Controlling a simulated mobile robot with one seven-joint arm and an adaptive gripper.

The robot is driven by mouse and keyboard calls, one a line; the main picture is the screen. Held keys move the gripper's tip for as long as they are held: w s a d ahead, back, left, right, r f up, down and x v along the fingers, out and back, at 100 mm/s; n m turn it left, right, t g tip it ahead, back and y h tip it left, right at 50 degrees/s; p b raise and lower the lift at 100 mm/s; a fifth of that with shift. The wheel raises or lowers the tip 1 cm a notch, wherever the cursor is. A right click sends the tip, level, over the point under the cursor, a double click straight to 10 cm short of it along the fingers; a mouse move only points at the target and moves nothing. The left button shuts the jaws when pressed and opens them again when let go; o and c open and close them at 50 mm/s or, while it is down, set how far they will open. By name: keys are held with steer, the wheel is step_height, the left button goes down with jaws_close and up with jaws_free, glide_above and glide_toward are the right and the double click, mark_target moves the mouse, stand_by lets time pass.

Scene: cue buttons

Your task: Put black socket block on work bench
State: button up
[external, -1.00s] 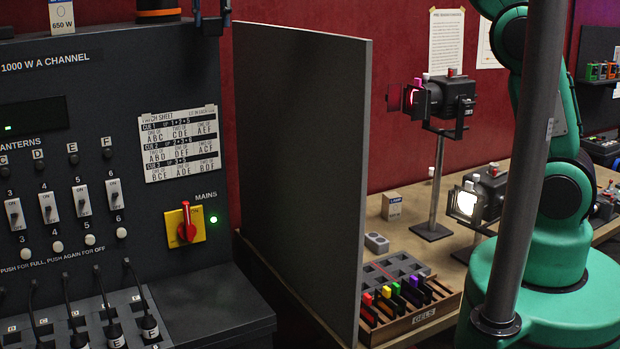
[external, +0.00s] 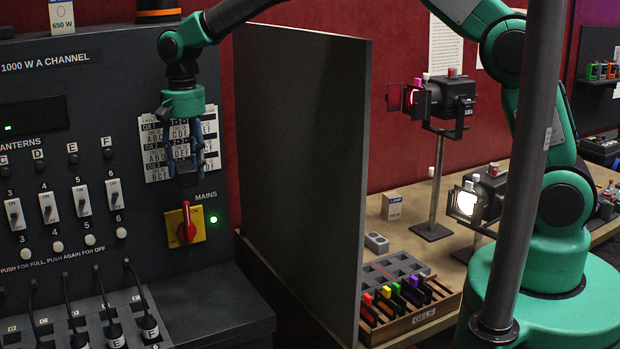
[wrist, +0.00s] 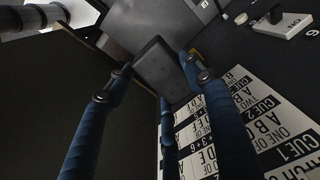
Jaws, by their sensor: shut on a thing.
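My gripper (external: 186,160) points down in front of the patch sheet on the dark control panel, above the red MAINS switch. Its blue fingers are shut on a small dark block, the black socket block (external: 187,179). In the wrist view the block (wrist: 160,68) shows as a dark grey face between the fingertips of my gripper (wrist: 160,80). The fingers hide part of it. The wooden work bench (external: 452,246) is to the right, beyond the grey partition. A grey socket block (external: 376,242) sits on it.
The tall grey partition (external: 300,180) stands between my gripper and the bench. The bench holds a gel rack (external: 424,314), a lamp box (external: 392,205) and two lanterns. The MAINS switch (external: 187,225) is just below the held block. A dark pole crosses the right side.

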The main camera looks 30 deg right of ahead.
steer(key=s+f, duration=0.3)
steer(key=f, duration=0.8)
steer(key=n+b, duration=0.1)
glide_above(228, 304)
step_height(228, 304, down, 13)
steer(key=shift+r, duration=0.2)
steer(key=shift+s+f, duration=0.1)
steer(key=shift+f, duration=1.9)
steer(key=shift+f+p, duration=0.6)
steer(key=shift+f, duration=1.4)
steer(key=shift+f, duration=0.2)
steer(key=o, duration=1.4)
steer(key=shift+c, duration=0.2)
